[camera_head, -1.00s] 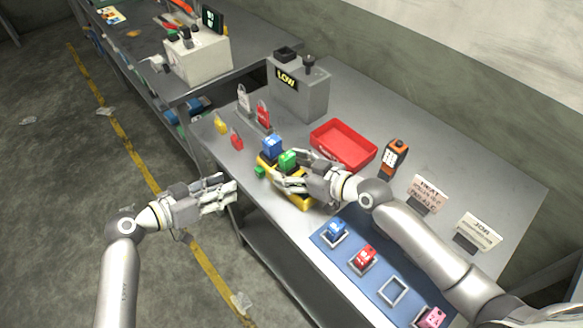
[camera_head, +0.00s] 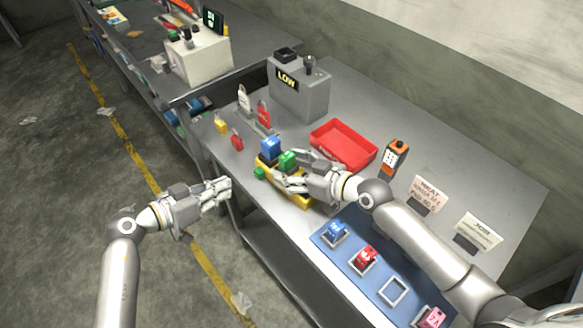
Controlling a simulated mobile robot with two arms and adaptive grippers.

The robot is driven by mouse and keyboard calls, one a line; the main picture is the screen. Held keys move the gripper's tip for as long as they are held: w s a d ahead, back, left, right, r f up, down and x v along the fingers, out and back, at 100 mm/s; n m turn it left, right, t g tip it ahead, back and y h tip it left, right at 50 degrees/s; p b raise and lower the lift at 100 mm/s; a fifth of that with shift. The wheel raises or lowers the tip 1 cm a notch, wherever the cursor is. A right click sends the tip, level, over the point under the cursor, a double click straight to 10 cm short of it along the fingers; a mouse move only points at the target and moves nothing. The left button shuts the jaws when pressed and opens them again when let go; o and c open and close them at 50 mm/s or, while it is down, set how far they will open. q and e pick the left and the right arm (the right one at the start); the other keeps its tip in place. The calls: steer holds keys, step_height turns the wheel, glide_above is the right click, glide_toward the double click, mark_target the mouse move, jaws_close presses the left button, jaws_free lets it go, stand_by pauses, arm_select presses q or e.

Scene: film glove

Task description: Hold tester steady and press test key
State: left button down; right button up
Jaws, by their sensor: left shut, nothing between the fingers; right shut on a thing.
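A yellow device (camera_head: 300,201), which looks like the tester, sits at the bench's near-left edge. A blue block (camera_head: 271,148) and a green block (camera_head: 288,161) sit at its far side; a small green part (camera_head: 260,173), perhaps its key, shows at its left end. My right gripper (camera_head: 281,181) is shut on the yellow device and hides much of it. My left gripper (camera_head: 226,190) is shut and empty, off the bench's left edge and apart from the device.
A grey box (camera_head: 300,92) reading "LOW" stands at the back. A blue mat (camera_head: 340,250) holds coloured blocks in front.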

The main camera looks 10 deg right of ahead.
mark_target(259, 173)
stand_by(0.9)
arm_select(q)
steer(key=w+a+r+n+t+y, duration=0.3)
steer(key=r+n+t, duration=0.8)
steer(key=r+n, duration=0.1)
steer(key=s+f+n+g+y, duration=0.2)
steer(key=f+n+g, duration=0.1)
steer(key=f, duration=0.4)
steer(key=s+f+n+g+y, duration=0.2)
steer(key=f+n+g+y, duration=0.1)
steer(key=f, duration=0.5)
steer(key=shift+s+d+n+g, duration=0.15)
steer(key=shift+s+n+g, duration=0.15)
steer(key=shift+n, duration=0.4)
steer(key=shift+w+f, duration=0.1)
steer(key=shift+w+d, duration=0.85)
steer(key=shift+d, duration=0.35)
steer(key=shift+w+d, duration=0.85)
steer(key=shift+d, duration=0.35)
steer(key=shift+w+d, duration=0.85)
steer(key=shift+d, duration=0.35)
steer(key=shift+w+d, duration=0.1)
